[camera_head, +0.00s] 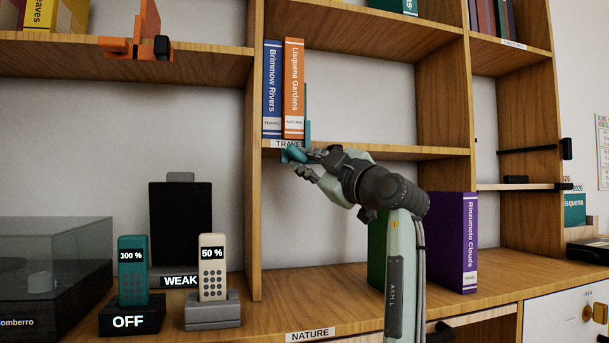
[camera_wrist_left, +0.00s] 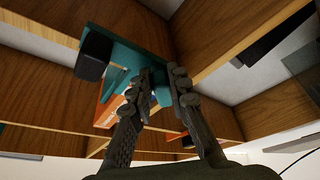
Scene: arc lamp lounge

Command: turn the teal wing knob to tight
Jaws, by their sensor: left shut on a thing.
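The teal wing knob (camera_head: 294,153) is just below the middle shelf's front edge, under the books. A teal upright piece (camera_head: 308,128) rises beside the orange book above it. My left gripper (camera_head: 293,160) reaches up from the lower right and is shut on the knob, its fingers covering part of it. In the left wrist view, the fingers (camera_wrist_left: 160,84) point up at a teal bracket (camera_wrist_left: 150,62) under the shelf, with a black block (camera_wrist_left: 94,54) at its left. The knob's wings are mostly hidden there. My right gripper is out of view.
Blue (camera_head: 272,90) and orange (camera_head: 293,90) books stand above the gripper. A purple book (camera_head: 455,240) stands behind my left arm. Teal (camera_head: 133,268) and cream (camera_head: 212,265) handsets stand on the lower counter. An orange clamp (camera_head: 147,30) is on the upper left shelf.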

